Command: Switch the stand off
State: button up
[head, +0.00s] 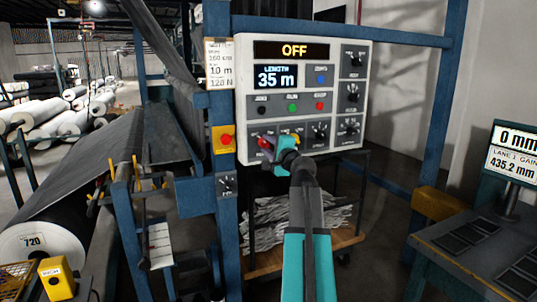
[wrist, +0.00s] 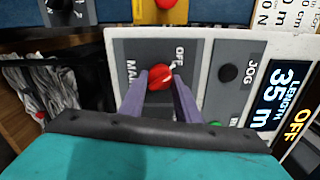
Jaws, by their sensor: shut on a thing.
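The control panel (head: 361,60) of the stand is a pale box on a blue frame. Its top display (head: 294,50) reads OFF. The red main switch (wrist: 160,77) sits on a grey plate at the panel's lower left, between letters reading MA and OFF. A pale mark on the red switch points toward OFF in the wrist view. My gripper (wrist: 161,80) is shut on the red switch, with one purple finger on each side. In the head view my gripper (head: 272,145) covers much of that corner, and only a bit of red shows.
A length display (head: 276,77) reads 35 m above the JOG, RUN and STOP buttons. Several black knobs line the panel's right side. A red button on a yellow box (head: 225,139) stands close left of the panel. A desk with a screen (head: 512,150) is at right.

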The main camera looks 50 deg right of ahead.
jog(key=shift+n+b, duration=0.6)
jog(key=shift+n, duration=0.2)
jog(key=o, duration=1.1)
jog(key=shift+s, duration=0.1)
jog(key=shift+b+v, duration=0.35)
jog(key=shift+v, duration=6.5)
